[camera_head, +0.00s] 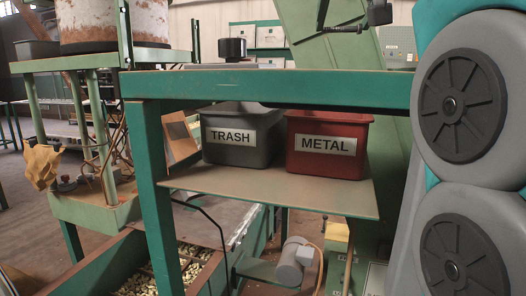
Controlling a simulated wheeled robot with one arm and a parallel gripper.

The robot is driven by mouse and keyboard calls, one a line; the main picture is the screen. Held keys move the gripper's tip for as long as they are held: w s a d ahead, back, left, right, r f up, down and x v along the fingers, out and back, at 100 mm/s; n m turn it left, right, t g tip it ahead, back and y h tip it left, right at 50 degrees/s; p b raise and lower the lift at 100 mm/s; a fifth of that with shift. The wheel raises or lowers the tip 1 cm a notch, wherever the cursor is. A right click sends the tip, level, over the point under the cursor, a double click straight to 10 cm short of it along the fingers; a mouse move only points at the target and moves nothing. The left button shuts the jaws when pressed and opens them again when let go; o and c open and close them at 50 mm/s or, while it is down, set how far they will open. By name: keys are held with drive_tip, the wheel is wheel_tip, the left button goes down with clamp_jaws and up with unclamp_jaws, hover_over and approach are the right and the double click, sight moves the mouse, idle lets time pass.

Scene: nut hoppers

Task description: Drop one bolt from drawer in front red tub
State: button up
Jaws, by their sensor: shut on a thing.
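The red tub (330,143), labelled METAL, stands upright on a shelf (290,193) under a green beam. Its top is partly hidden by the beam, and I cannot see inside it. My gripper is not in view; only grey links of my arm show at the right edge. I see no bolt and cannot make out a drawer.
A grey tub (238,135) labelled TRASH stands left of the red tub. The green beam (280,88) crosses above both. A green post (155,190) stands to the left. A trough (130,246) of small pale pieces and a grey motor (294,262) lie lower down.

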wheel_tip(320, 180, down, 6)
drive_tip(key=b, duration=0.5)
drive_tip(key=shift+s+a, duration=0.1)
drive_tip(key=shift+r, duration=0.1)
drive_tip(key=o, duration=1.1)
drive_tip(key=shift+c, duration=0.2)
drive_tip(key=v, duration=0.7)
drive_tip(key=shift+s, duration=0.35)
drive_tip(key=shift+s+r, duration=0.1)
